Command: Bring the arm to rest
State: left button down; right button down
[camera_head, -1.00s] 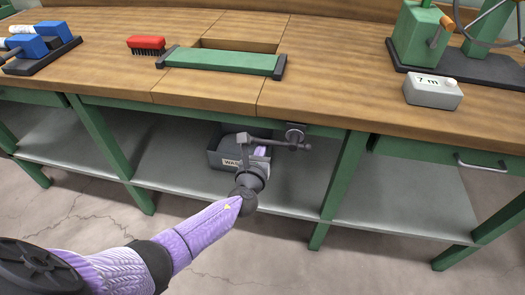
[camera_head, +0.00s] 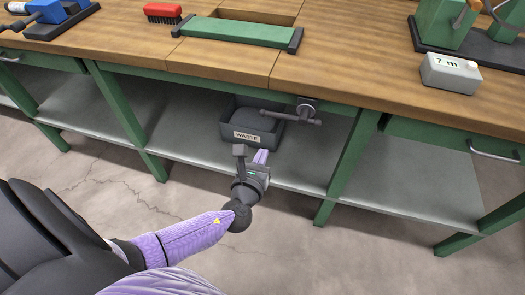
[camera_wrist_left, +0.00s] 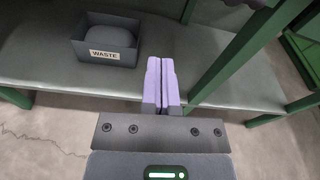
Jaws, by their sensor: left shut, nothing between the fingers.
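My left arm comes in from the lower left in the head view. Its gripper (camera_head: 261,157) is in front of the lower shelf, below the bench top. In the left wrist view the two purple fingers (camera_wrist_left: 161,82) lie together, shut, with nothing between them. The gripper is apart from the waste bin and touches nothing that I can see. My right gripper is not in view.
A dark bin labelled WASTE (camera_head: 231,131) sits on the lower shelf (camera_wrist_left: 45,55) with a dark rounded thing inside. A grey handle (camera_head: 290,116) juts from the bench front. Green legs (camera_head: 348,165) flank the shelf. The bench top (camera_head: 345,65) holds a red brush (camera_head: 163,12) and a grey counter box (camera_head: 450,74).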

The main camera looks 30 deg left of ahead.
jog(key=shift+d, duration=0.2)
pick_arm(q)
jog(key=s+a+f+n+g+p, duration=0.25)
jog(key=s+f+n+g, duration=0.65)
jog(key=s+f+n, duration=0.65)
jog(key=s+d+f+n+g+h, duration=0.1)
jog(key=s+n, duration=0.3)
jog(key=s, duration=0.5)
jog(key=s+d+f+n+g+h, duration=0.1)
jog(key=s+f+n+g, duration=0.3)
jog(key=s, duration=0.5)
jog(key=s+d+f+n+g+h, duration=0.1)
jog(key=s+d+f+n+g, duration=0.1)
jog(key=s+n, duration=0.3)
jog(key=s+f, duration=0.1)
jog(key=s, duration=0.3)
jog(key=shift+f+n, duration=0.25)
jog(key=shift+n, duration=0.1)
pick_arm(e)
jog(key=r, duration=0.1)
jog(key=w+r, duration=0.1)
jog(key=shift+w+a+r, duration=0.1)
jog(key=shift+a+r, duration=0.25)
pick_arm(q)
jog(key=shift+s+d, duration=0.1)
